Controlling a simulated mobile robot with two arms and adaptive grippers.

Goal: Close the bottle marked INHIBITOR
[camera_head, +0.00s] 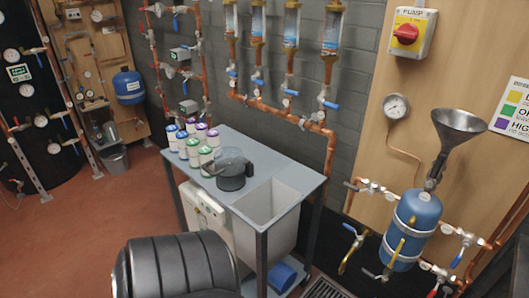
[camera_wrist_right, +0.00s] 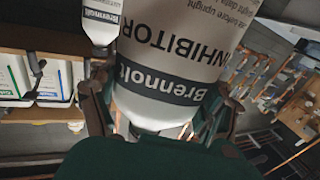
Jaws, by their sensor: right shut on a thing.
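The white bottle marked INHIBITOR (camera_wrist_right: 152,78) fills the middle of the right wrist view. It has a black Brennolt band, and its lettering appears upside down there. My right gripper (camera_wrist_right: 160,122) is shut on it, with one dark finger on each side. The bottle's neck and any cap are hidden, so I cannot tell if it is open or closed. The bottle is not seen in the head view. My left gripper is in neither view.
The right wrist view shows another Brennolt bottle (camera_wrist_right: 102,22) and white jugs (camera_wrist_right: 52,82) by a wooden shelf (camera_wrist_right: 40,114). A funnel (camera_head: 459,128) tops a blue tank (camera_head: 413,220).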

